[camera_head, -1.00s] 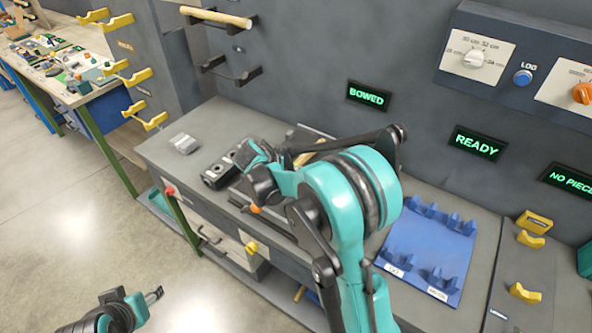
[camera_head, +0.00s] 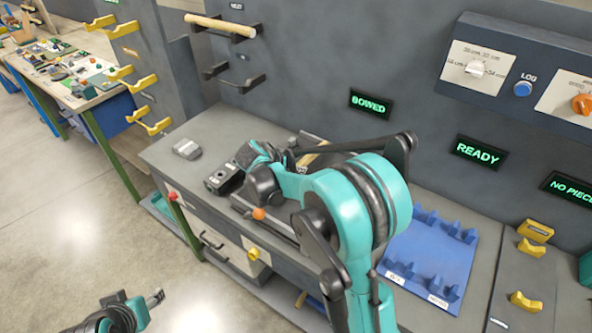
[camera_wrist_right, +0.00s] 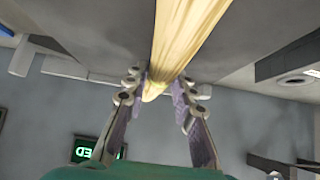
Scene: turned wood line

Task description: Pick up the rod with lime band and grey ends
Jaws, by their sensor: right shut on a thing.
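My right gripper (camera_wrist_right: 160,84) is shut on a pale wooden rod (camera_wrist_right: 186,38), which runs from the fingers to the top edge in the right wrist view. Only plain wood shows on it; no lime band or grey ends are visible. In the head view a short piece of pale wood (camera_head: 312,157) shows behind my right arm, which hides most of what lies there. Another pale rod (camera_head: 220,25) rests on dark wall pegs at the upper left. My left gripper (camera_head: 154,298) is low at the left, away from the bench; its fingers are too small to judge.
A blue cradle tray (camera_head: 425,268) lies on the bench right of my arm. A black block (camera_head: 222,180) and a small grey item (camera_head: 187,149) are on its left part. Yellow holders (camera_head: 530,248) are at the right. A screen (camera_head: 371,103) reads BOWED.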

